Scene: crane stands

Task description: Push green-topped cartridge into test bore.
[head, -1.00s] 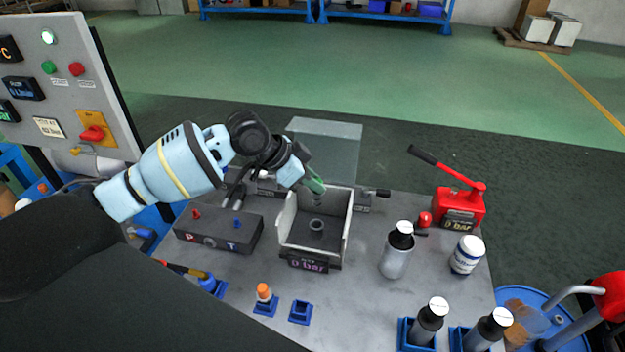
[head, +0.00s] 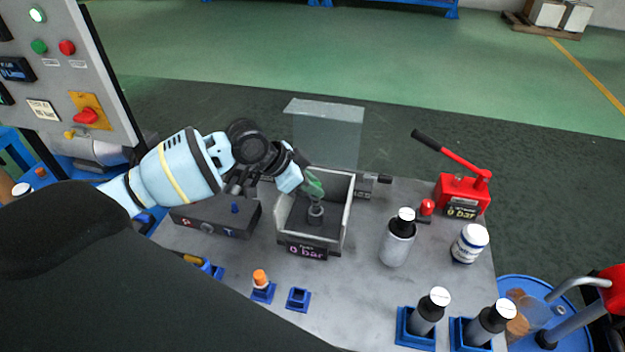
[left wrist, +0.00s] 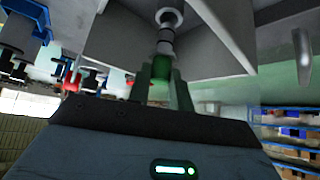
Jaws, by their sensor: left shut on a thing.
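The test bore (head: 316,217) is a short grey ring standing inside an open-topped grey box (head: 283,222) on the bench, with a "0 bar" sign on its front. My left gripper (head: 313,185) reaches in from the left over the box and is shut on the green-topped cartridge. In the left wrist view the cartridge's green top (left wrist: 160,86) sits between the fingers (left wrist: 161,92), and its grey body points at the bore ring (left wrist: 169,17). The cartridge's tip is at the bore's mouth; I cannot tell how far it is inside. My right gripper is not in view.
A clear shield (head: 325,130) stands behind the box. A dark block (head: 215,217) stands left of it. A bottle (head: 398,240), a white jar (head: 469,243) and a red hand pump (head: 462,195) stand to the right. An orange-topped cartridge (head: 261,280) stands in front.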

